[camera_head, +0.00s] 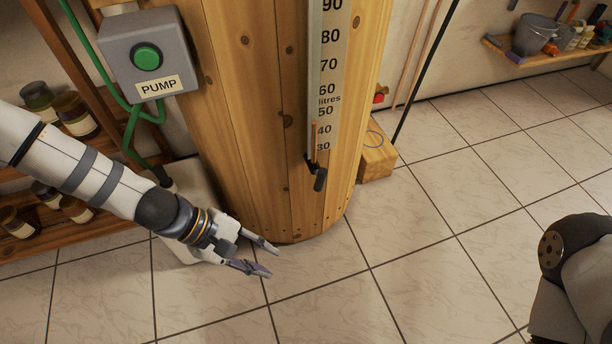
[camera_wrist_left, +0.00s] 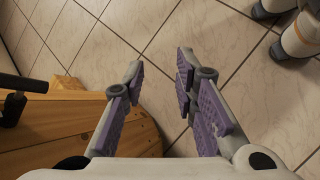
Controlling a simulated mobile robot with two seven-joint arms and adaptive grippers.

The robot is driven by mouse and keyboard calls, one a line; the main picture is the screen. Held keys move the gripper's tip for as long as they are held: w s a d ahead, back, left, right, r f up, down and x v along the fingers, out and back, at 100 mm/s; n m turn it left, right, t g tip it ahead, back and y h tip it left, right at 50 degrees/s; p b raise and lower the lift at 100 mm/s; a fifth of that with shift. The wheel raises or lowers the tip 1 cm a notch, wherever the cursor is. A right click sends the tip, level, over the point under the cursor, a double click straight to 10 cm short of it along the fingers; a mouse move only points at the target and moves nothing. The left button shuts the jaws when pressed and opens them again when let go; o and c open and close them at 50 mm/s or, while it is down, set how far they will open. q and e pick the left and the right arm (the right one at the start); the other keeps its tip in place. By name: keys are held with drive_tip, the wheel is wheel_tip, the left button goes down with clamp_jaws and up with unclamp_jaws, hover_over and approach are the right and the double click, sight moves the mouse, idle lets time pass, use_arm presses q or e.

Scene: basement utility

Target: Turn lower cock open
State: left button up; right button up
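The lower cock (camera_head: 319,180) is a small black-handled fitting at the bottom end of the litre gauge (camera_head: 325,95) on the wooden vat (camera_head: 240,100). Its handle slants downward in the head view. A black handle (camera_wrist_left: 22,84) also shows at the left edge of the left wrist view, beside the wood. My left gripper (camera_head: 270,261) is open and empty, low in front of the vat, below and left of the cock and apart from it. In the left wrist view its purple-padded fingers (camera_wrist_left: 160,65) have only floor tiles between them. My right gripper is out of view.
A grey pump box (camera_head: 145,55) with a green button and green conduit stands left of the vat. Shelves with jars (camera_head: 75,113) are behind my left arm. A wooden block (camera_head: 377,158) sits at the vat's right. The tiled floor in front is clear.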

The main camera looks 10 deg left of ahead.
use_arm(q)
wheel_tip(320, 180, up, 2)
drive_tip(key=w+d+r+n+h, duration=0.1)
drive_tip(key=d+n+h, duration=0.1)
drive_tip(key=d+n, duration=0.1)
drive_tip(key=n+t, duration=0.8)
drive_tip(key=n, duration=0.2)
approach(319, 174)
drive_tip(key=shift+y, duration=0.4)
drive_tip(key=x, duration=0.3)
drive_tip(key=b+x, duration=0.1)
drive_tip(key=x, duration=0.2)
drive_tip(key=b+x, duration=0.1)
drive_tip(key=x, duration=0.3)
drive_tip(key=shift+d+r, duration=0.25)
drive_tip(key=shift+w+d, duration=0.35)
drive_tip(key=shift+w, duration=0.1)
clamp_jaws()
drive_tip(key=shift+f+b, duration=0.1)
drive_tip(key=shift+b, duration=0.2)
